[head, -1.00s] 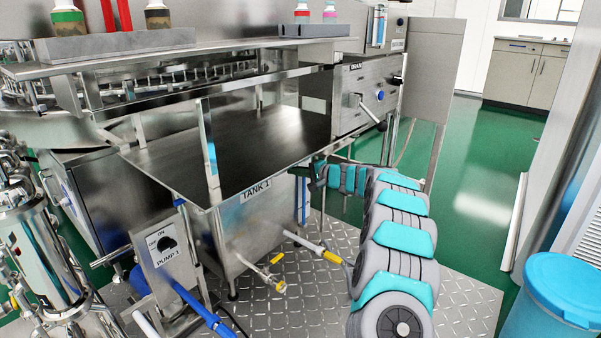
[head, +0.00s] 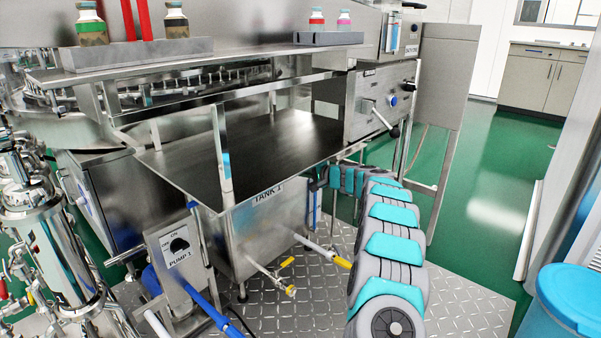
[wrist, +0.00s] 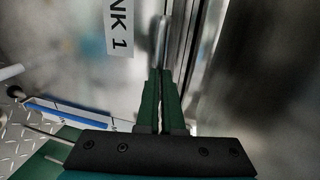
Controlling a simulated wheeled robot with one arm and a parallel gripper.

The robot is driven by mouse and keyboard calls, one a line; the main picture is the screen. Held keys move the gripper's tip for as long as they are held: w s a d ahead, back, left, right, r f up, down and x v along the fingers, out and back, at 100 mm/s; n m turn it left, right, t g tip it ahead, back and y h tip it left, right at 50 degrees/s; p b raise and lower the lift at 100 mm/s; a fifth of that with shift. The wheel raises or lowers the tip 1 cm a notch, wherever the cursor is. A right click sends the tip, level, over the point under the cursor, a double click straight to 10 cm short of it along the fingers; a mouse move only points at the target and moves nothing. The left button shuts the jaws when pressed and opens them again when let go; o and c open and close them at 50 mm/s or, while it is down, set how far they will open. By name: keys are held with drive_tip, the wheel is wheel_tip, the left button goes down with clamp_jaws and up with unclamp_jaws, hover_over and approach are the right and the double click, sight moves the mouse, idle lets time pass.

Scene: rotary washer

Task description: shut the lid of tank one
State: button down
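Tank one (head: 268,225) is a steel box labelled "TANK 1" below the machine. A flat, shiny dark steel plate (head: 260,150), apparently its lid, lies roughly level across its top. My gripper (head: 314,182) is small in the head view, at the tank's right front side just below the plate's edge, partly hidden by my arm. In the wrist view my gripper (wrist: 160,74) has its two green fingers close together beside the tank wall and its label (wrist: 119,25). A narrow metal bar (wrist: 162,35) shows just beyond the fingertips; whether they touch it is unclear.
A shelf (head: 190,80) with bottles overhangs the plate, with a thin steel post (head: 222,155) in front. A control box (head: 380,100) with a lever stands right of the plate. Pump 1's panel (head: 180,245), hoses and a valve (head: 290,290) are low in front.

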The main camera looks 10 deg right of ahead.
drive_tip(key=shift+a+f, duration=0.1)
drive_tip(key=shift+a, duration=0.2)
